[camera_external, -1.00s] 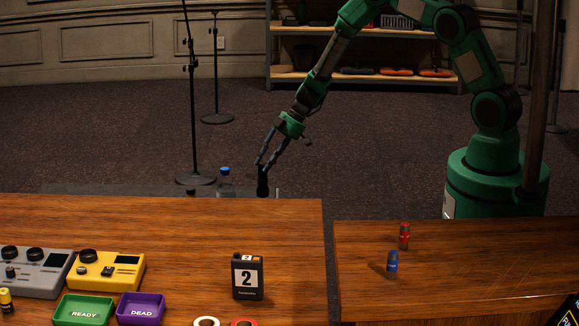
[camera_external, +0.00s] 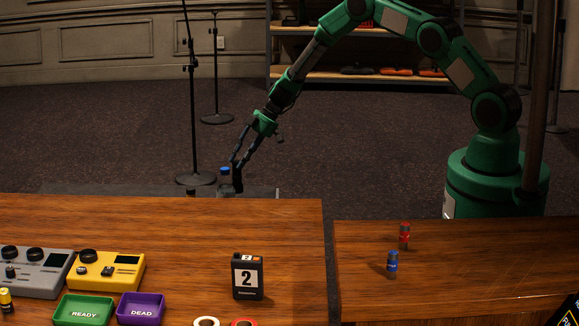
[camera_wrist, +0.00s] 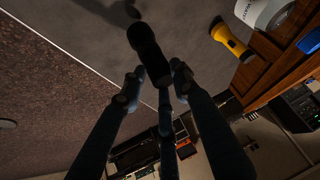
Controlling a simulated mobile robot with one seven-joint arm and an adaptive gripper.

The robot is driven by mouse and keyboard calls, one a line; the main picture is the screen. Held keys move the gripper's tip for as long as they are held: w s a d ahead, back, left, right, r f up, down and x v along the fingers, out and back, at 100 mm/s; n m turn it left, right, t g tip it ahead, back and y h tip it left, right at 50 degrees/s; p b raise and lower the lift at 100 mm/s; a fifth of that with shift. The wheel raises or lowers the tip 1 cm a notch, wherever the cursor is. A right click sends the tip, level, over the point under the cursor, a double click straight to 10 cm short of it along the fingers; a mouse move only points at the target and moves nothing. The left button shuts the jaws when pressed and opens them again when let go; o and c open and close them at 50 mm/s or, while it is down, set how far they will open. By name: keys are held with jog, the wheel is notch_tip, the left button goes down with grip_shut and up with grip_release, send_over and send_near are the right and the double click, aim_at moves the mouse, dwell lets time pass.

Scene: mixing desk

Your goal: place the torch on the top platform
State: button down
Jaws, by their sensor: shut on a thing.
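My gripper (camera_external: 236,172) is shut on a black cylindrical thing (camera_external: 238,182) with a thicker head. The wrist view shows it in my gripper (camera_wrist: 155,82), with its dark head (camera_wrist: 140,36) reaching beyond the fingers; I cannot tell whether it is a torch or a microphone. A yellow torch (camera_wrist: 231,41) with black ends lies apart from my fingers in the wrist view, near a white-labelled bottle (camera_wrist: 266,10). The yellow torch does not show in the external view. A low grey platform (camera_external: 110,188) shows behind the desk, partly hidden by it.
A blue-capped bottle (camera_external: 225,181) stands close beside my gripper, behind the desk (camera_external: 180,225). A black box marked 2 (camera_external: 248,277), a green tray (camera_external: 83,310) and a purple tray (camera_external: 140,307) are on the desk.

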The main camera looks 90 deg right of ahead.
jog(key=shift+w+d, duration=0.1)
dwell(0.3)
jog(key=shift+f+b, duration=0.35)
jog(key=shift+f, duration=1.5)
jog(key=c, duration=1.3)
grip_release()
jog(key=shift+r, duration=0.3)
jog(key=p+v, duration=0.1)
jog(key=v, duration=1)
jog(key=shift+s+r, duration=0.25)
jog(key=shift+s, duration=0.05)
jog(key=shift+d, duration=0.1)
